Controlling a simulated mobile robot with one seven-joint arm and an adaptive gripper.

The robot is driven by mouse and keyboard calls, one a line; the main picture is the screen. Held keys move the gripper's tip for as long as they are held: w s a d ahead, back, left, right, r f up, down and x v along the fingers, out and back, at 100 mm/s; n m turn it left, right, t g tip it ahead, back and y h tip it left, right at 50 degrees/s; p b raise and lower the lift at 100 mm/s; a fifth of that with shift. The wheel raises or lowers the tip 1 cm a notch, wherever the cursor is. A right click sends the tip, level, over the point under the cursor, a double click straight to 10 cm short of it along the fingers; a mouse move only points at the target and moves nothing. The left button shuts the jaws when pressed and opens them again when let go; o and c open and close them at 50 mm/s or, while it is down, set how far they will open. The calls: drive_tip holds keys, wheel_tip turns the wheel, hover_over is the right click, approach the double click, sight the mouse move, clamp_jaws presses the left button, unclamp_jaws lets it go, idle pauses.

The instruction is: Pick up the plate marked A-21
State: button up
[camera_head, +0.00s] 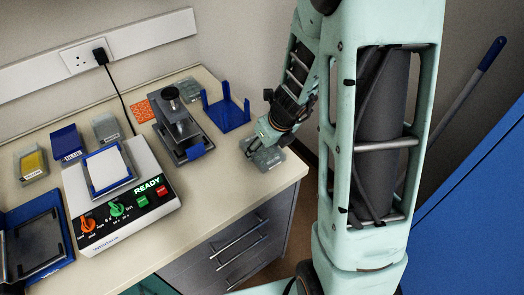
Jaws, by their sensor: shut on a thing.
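My gripper (259,147) is near the right end of the bench, pointing down. It is shut on a clear greyish plate (268,160) close to the bench's right edge. The gripper covers part of this plate. I cannot read a mark on it, and cannot tell whether it touches the bench top. Other plates or boxes stand at the left: one with a yellow top (32,163), a blue one (67,142) and a grey one (106,128). Their labels are too small to read surely as A-21.
A white instrument (155,190) with a "READY" display and knobs carries a blue-framed white plate (108,167). A blue-and-black tray (62,255) lies front left.

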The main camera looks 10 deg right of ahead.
wheel_tip(320, 180, up, 10)
drive_tip(key=p, duration=0.5)
drive_tip(key=shift+p, duration=0.4)
drive_tip(key=shift+r, duration=0.2)
wheel_tip(320, 180, up, 3)
drive_tip(key=p, duration=0.2)
drive_tip(key=shift+f+p, duration=0.15)
drive_tip(key=shift+p, duration=0.25)
